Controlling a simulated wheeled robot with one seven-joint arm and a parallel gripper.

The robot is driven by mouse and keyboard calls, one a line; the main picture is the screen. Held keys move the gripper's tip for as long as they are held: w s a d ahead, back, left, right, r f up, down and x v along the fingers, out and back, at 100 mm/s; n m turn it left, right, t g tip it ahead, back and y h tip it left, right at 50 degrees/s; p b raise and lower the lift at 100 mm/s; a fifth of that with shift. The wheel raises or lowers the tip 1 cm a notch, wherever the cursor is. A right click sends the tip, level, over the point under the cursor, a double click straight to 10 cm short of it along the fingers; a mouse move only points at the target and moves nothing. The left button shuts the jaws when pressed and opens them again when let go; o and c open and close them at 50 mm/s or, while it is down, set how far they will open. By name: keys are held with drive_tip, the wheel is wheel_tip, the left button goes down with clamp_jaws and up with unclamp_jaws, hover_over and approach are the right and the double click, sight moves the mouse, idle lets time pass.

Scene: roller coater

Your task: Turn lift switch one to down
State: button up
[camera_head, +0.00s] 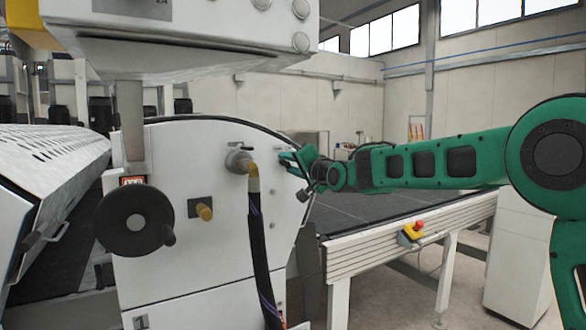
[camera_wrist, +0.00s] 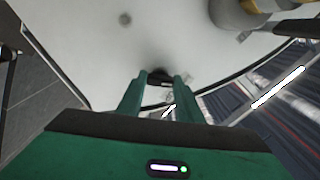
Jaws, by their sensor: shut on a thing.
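My gripper (camera_head: 285,160) is at the right part of the machine's white side panel (camera_head: 200,260), in the head view. In the wrist view my gripper (camera_wrist: 161,76) has its two green fingers on either side of a small dark switch knob (camera_wrist: 160,77) and is shut on it. The knob sits at the white panel, near its curved edge. Its label and the direction it points cannot be read. In the head view the fingers hide the knob.
A grey fitting (camera_head: 238,161) with a yellow-ended hose (camera_head: 254,185) stands out left of my gripper. A black handwheel (camera_head: 135,221) and a brass knob (camera_head: 204,211) are further left. A conveyor (camera_head: 400,250) with a red emergency button (camera_head: 419,225) lies below my arm.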

drive_tip(key=shift+a+f, duration=0.1)
drive_tip(key=shift+f, duration=0.25)
drive_tip(key=o, duration=1.1)
drive_tip(key=shift+w, duration=0.1)
drive_tip(key=shift+s+r, duration=0.15)
drive_tip(key=shift+s, duration=0.05)
drive_tip(key=v, duration=1)
drive_tip(key=shift+s+d, duration=0.1)
drive_tip(key=shift+d, duration=0.25)
